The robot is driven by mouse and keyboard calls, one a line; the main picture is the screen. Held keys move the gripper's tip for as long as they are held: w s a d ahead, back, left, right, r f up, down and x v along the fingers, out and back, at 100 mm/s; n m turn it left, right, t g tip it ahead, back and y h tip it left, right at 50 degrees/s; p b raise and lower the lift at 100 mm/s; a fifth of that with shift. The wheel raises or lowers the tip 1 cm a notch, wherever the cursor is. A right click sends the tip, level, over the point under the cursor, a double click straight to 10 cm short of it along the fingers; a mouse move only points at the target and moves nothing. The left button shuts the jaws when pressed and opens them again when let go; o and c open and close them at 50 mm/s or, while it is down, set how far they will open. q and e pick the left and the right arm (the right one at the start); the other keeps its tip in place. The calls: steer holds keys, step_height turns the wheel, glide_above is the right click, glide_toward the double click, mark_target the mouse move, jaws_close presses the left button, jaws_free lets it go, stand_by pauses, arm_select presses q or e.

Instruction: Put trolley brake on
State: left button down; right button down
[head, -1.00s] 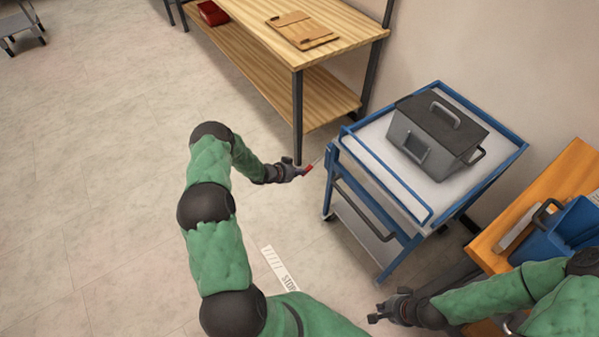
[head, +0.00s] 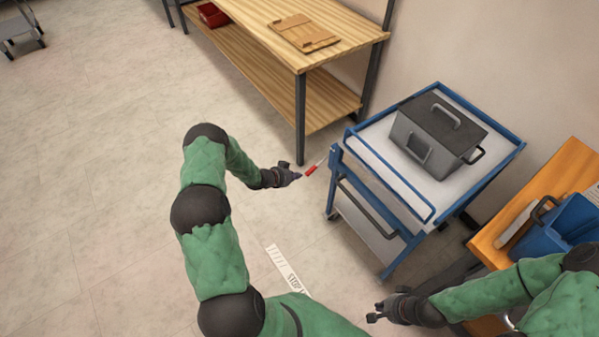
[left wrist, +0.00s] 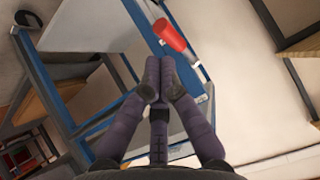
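The blue-framed trolley (head: 408,245) stands right of centre. Its brake lever has a red grip (head: 312,169) on a thin rod, sticking out from the trolley's near left corner. The red grip also shows in the left wrist view (left wrist: 170,35), just beyond my fingertips. My left gripper (head: 297,176) is just left of the grip, with a small gap between them. In the left wrist view its fingertips (left wrist: 159,68) are together with nothing between them. My right gripper (head: 372,312) is low, below the trolley in the picture; its finger opening is too small to judge.
A grey lidded box (head: 432,135) sits on the trolley. An orange-topped table (head: 488,238) with a blue bin (head: 560,228) is at the right.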

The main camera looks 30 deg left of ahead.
arm_select(q)
steer(key=s+a+f+p, duration=0.1)
steer(key=s+a, duration=0.1)
steer(key=s, duration=0.4)
steer(key=shift+s+a+f, duration=0.15)
steer(key=shift+s+a, duration=0.05)
steer(key=s+d+n+g, duration=0.3)
steer(key=d+n, duration=0.2)
steer(key=d, duration=1.3)
steer(key=s+d+r+n+g, duration=0.2)
steer(key=s+d+g, duration=0.1)
steer(key=s+d, duration=0.4)
steer(key=s+d+r+n+g, duration=0.1)
steer(key=s+d+r+g, duration=0.2)
steer(key=s+d, duration=0.4)
steer(key=s, duration=0.4)
steer(key=shift+s+n+h, duration=0.3)
steer(key=shift+n, duration=0.1)
